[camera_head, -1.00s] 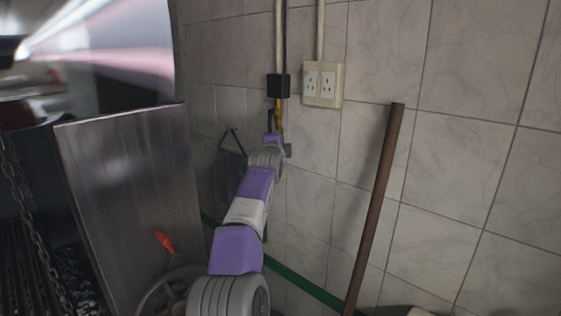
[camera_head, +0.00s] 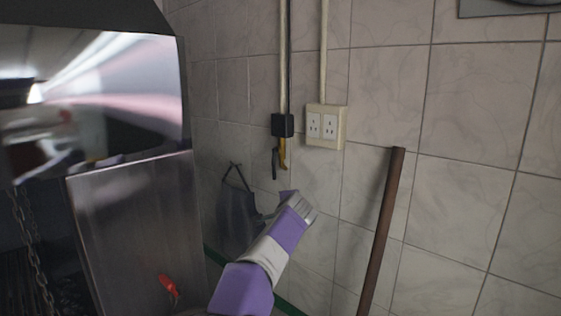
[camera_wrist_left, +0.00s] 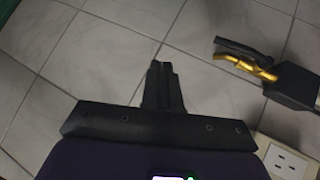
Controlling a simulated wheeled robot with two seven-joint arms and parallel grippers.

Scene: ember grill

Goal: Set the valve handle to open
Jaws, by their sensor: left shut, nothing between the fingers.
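The valve is on the back wall, below a black box (camera_head: 283,125). It has a yellow fitting (camera_head: 283,153) and a dark handle (camera_head: 275,162) that hangs down beside it, roughly along it. The left wrist view shows the handle (camera_wrist_left: 238,48) running close beside the yellow fitting (camera_wrist_left: 245,66), up and right of my fingers. My left gripper (camera_wrist_left: 161,72) is shut and empty, apart from the handle. In the head view my left arm comes up from the bottom, and its wrist ends below the valve; the fingertips are hard to make out there. My right gripper is out of view.
A white wall outlet (camera_head: 326,126) is right of the black box. A dark cloth (camera_head: 238,212) hangs left of my wrist. A brown pole (camera_head: 382,235) leans on the wall at right. A metal grill cabinet (camera_head: 135,235) with a red grip (camera_head: 168,286) stands at left.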

